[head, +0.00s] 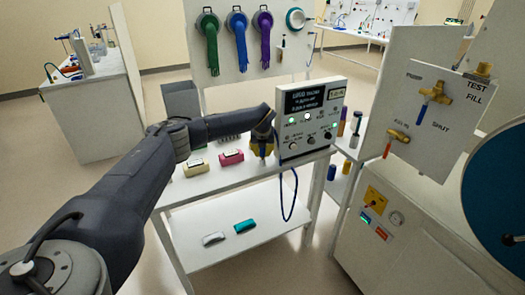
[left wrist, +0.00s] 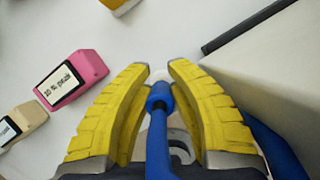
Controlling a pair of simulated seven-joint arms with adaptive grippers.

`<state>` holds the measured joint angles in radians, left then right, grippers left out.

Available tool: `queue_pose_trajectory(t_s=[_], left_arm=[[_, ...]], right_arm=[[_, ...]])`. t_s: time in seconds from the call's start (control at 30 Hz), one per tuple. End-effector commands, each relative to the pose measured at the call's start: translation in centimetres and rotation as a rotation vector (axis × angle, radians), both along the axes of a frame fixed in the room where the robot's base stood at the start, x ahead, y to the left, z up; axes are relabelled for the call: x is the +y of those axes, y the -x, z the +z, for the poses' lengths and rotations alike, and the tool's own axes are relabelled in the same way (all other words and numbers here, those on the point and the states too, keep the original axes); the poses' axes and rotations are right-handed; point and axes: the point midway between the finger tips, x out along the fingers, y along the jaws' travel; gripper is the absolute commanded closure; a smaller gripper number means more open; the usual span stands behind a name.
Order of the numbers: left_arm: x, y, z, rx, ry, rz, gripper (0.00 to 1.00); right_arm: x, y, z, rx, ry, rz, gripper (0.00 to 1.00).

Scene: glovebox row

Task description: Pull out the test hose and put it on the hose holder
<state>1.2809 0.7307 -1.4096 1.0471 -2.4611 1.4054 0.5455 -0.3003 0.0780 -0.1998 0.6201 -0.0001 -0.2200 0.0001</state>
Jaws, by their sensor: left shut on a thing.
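My left gripper (head: 263,142) is at the left side of the control box on the white bench, its yellow fingers pointing down. In the head view the blue hose (head: 284,214) hangs in a loop below the bench top by the control box. The gripper partly hides the hose end there. I cannot pick out the hose holder for certain. My right gripper is not in view.
The control box (head: 311,118) stands close to the right of the gripper. A pink block (head: 231,157) and a cream block (head: 195,167) lie to the left on the bench. A valve panel (head: 428,110) stands at the right. The lower shelf (head: 222,264) is mostly clear.

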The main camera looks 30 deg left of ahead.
Motion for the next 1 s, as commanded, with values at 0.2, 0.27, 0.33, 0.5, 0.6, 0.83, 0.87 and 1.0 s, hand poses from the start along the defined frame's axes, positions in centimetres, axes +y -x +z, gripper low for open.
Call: queue_pose_trajectory(t_s=[0.2,0.27,0.33,0.5,0.6,0.83,0.87,1.0], left_arm=[[0.0,0.0,-0.4,0.0,0.0,0.0,1.0],[0.0,0.0,-0.6,0.0,0.0,0.0,1.0],[0.0,0.0,-0.7,0.0,0.001,0.0,1.0],[0.0,0.0,-1.0,-0.001,0.0,-0.001,1.0],[0.0,0.0,-1.1,0.0,0.0,-0.001,0.8],[0.0,0.0,-1.1,0.0,0.0,-0.001,0.55],[0.0,0.0,-1.1,0.0,0.0,-0.001,0.55],[-0.1,0.0,-1.1,-0.001,0.0,-0.001,0.55]], right_arm=[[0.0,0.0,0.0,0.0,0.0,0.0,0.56],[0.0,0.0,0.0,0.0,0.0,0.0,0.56],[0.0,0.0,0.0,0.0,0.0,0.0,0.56],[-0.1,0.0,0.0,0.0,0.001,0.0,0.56],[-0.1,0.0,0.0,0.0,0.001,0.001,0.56],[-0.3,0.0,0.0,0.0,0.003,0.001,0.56],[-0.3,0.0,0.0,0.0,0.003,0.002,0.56],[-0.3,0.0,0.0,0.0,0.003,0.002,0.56]])
